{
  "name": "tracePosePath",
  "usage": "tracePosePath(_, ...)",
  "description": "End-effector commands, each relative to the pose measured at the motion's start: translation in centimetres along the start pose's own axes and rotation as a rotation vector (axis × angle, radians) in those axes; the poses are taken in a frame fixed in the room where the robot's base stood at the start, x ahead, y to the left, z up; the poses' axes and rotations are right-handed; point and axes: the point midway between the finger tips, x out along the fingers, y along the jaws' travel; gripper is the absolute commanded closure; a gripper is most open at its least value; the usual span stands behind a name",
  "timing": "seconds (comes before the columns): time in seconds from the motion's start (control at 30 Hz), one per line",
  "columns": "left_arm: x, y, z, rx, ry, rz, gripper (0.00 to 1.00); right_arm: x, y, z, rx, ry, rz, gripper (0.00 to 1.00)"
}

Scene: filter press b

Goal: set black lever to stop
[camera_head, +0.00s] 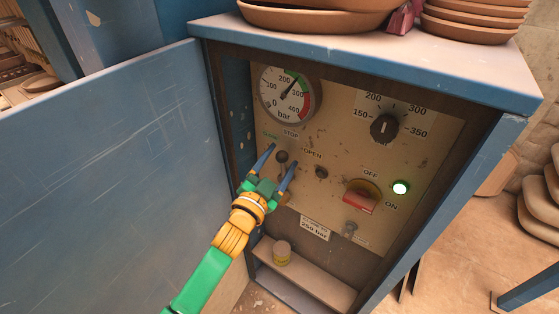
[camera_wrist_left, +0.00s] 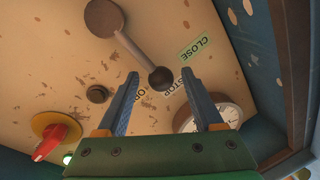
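The black lever (camera_wrist_left: 136,48) shows in the left wrist view as a bar from a round brown hub to a dark round knob. Its knob (camera_head: 282,157) also shows in the head view. The bar points roughly toward the STOP label (camera_head: 291,133), between the CLOSE label (camera_wrist_left: 195,47) and the OPEN label (camera_head: 313,154); the exact setting is hard to tell. My left gripper (camera_head: 283,154) is open, its blue fingers on either side of the knob in the head view. I cannot tell whether they touch it. The hub is mostly hidden behind the gripper in the head view. My right gripper is not in view.
A pressure gauge (camera_head: 288,92) is above the lever. A black dial (camera_head: 384,128), a dark button (camera_head: 321,172), a red switch (camera_head: 358,204) and a lit green lamp (camera_head: 400,188) are to the right. The blue cabinet door (camera_head: 110,180) stands open at left.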

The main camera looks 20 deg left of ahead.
Motion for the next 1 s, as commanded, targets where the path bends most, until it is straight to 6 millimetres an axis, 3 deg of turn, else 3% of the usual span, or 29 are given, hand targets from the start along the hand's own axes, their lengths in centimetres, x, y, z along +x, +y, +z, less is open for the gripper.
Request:
tracePosePath(0.23, -0.6, 0.0, 0.0, 0.0, 0.0, 0.0, 0.32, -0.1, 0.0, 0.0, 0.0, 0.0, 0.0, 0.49)
tracePosePath(0.6, -6.8, 0.0, 0.1, 0.0, -0.002, 0.001, 0.32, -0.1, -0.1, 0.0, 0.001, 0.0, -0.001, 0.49)
tracePosePath(1.0, -7.1, 0.0, 0.0, 0.0, 0.0, 0.0, 0.32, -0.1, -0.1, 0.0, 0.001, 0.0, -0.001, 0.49)
